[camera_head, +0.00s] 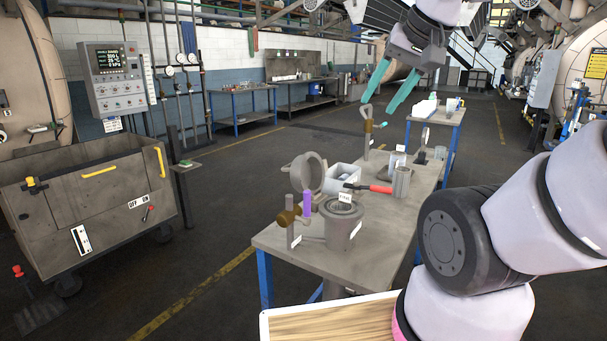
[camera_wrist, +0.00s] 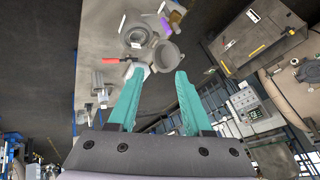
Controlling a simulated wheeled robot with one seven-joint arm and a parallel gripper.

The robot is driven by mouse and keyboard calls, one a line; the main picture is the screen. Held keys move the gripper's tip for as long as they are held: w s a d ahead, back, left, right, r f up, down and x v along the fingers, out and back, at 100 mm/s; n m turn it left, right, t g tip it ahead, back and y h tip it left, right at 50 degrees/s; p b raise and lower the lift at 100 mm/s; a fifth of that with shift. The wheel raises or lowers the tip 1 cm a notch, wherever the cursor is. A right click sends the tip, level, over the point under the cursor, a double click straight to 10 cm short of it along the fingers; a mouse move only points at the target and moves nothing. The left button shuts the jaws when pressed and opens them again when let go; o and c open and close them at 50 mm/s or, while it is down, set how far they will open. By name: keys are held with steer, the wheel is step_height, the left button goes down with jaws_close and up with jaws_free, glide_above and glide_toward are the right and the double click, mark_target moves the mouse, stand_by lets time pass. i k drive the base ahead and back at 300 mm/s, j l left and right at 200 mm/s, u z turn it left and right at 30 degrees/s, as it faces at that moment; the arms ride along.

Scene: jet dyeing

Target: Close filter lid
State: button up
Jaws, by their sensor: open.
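The filter housing (camera_head: 343,228) is a grey round pot standing at the near end of the grey workbench. Its round lid (camera_head: 307,173) stands open, tilted up at the pot's left rear. In the wrist view the pot (camera_wrist: 137,32) and the lid (camera_wrist: 167,55) lie beyond my fingertips, the lid to the right of the pot. My gripper (camera_head: 379,103) has teal fingers. It is open and empty, high above the bench and apart from the lid. Its spread fingers also show in the wrist view (camera_wrist: 158,78).
A large grey cart (camera_head: 90,205) stands at left. The floor between is clear.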

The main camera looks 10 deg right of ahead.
mark_target(307, 171)
steer(key=i+j+z, duration=0.2)
steer(key=j+z, duration=0.15)
steer(key=j, duration=0.35)
steer(key=i+j+z, duration=0.1)
steer(key=j+z, duration=0.3)
steer(key=j, duration=0.35)
steer(key=j+z, duration=0.35)
steer(key=j, duration=0.4)
steer(key=i+j+z, duration=0.15)
steer(key=j+z, duration=0.25)
steer(key=j, duration=0.4)
steer(key=j+z, duration=0.45)
steer(key=j, duration=0.4)
steer(key=k+j, duration=0.25)
steer(key=j+z, duration=0.05)
steer(key=j, duration=0.1)
